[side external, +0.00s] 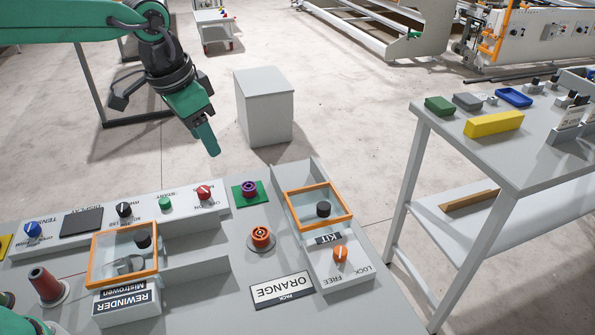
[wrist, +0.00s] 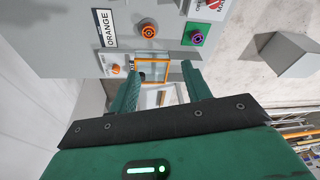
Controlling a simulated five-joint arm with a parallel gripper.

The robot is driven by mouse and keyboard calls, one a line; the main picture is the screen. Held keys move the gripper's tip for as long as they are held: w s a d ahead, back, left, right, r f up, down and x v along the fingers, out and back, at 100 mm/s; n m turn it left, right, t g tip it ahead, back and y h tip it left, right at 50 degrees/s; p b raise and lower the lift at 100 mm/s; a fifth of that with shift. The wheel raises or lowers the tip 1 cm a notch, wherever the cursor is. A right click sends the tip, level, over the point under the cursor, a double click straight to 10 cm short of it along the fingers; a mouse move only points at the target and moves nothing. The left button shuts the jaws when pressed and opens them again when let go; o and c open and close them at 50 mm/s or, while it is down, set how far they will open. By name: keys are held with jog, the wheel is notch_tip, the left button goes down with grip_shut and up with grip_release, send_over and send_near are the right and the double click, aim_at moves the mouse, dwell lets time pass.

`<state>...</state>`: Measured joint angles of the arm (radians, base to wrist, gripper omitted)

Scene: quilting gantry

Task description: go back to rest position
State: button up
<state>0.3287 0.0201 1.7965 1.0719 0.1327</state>
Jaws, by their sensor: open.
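My gripper (side external: 205,135) hangs in the air above and behind the workbench in the side external view, its fingers pointing down. In the wrist view, the two green fingers of my gripper (wrist: 161,82) are apart, with nothing held between them. My gripper touches nothing in either view.
Below is the workbench (side external: 215,300) with knobs, an orange-framed rewinder box (side external: 96,262) and a kit box (side external: 347,212). An orange spool (side external: 261,237) and a purple spool (side external: 249,187) stand between them. A grey cabinet (side external: 264,108) stands behind; a side table (side external: 550,165) is right.

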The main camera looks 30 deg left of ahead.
jog(key=s+a+f+n+t, duration=0.1)
jog(key=s+a+n, duration=0.1)
jog(key=s+a, duration=0.5)
jog(key=s+a+f+n+t+y, duration=0.1)
jog(key=s+a+f+n, duration=0.1)
jog(key=s+a, duration=0.4)
jog(key=s+n, duration=0.1)
jog(key=s, duration=0.3)
jog(key=shift+s+a+t, duration=0.3)
jog(key=shift+a+t, duration=0.05)
jog(key=shift+t, duration=0.05)
jog(key=shift+o, duration=0.2)
